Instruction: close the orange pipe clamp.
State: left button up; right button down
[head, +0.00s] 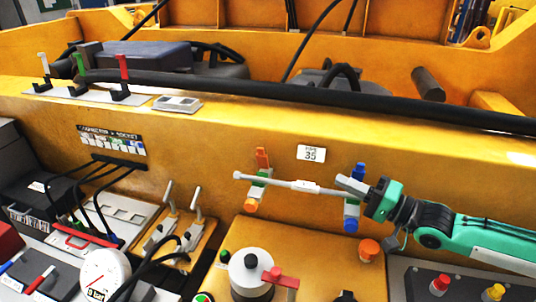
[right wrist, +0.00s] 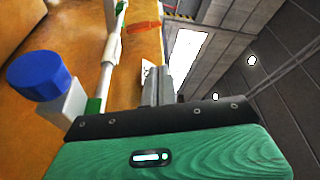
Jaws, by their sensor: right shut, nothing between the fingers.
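The orange pipe clamp shows in the head view as an orange lever (head: 262,158) above a thin white pipe (head: 290,184) and an orange knob (head: 250,206) below it. The lever stands up, clear of the pipe. In the right wrist view the orange lever (right wrist: 143,27) shows ahead, beyond the fingers. My right gripper (head: 345,183) is shut and empty. It is near the pipe's right end, at the blue clamp, apart from the orange lever. My left gripper is not in view.
The blue clamp has a lever (head: 360,169) and a knob (head: 350,225), close to my right gripper. A label marked 35 (head: 311,153) is on the yellow wall. A red-handled valve (head: 280,277) stands below. A black hose (head: 300,98) runs along the top.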

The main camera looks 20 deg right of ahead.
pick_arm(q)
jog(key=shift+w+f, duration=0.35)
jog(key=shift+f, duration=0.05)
pick_arm(e)
jog(key=shift+w+a+f, duration=0.1)
jog(key=shift+w+a, duration=0.05)
jog(key=shift+w, duration=0.1)
jog(key=p, duration=0.5)
send_near(262, 158)
jog(key=shift+w+a+r, duration=1.8)
jog(key=shift+w+r, duration=0.1)
jog(key=shift+w, duration=1.85)
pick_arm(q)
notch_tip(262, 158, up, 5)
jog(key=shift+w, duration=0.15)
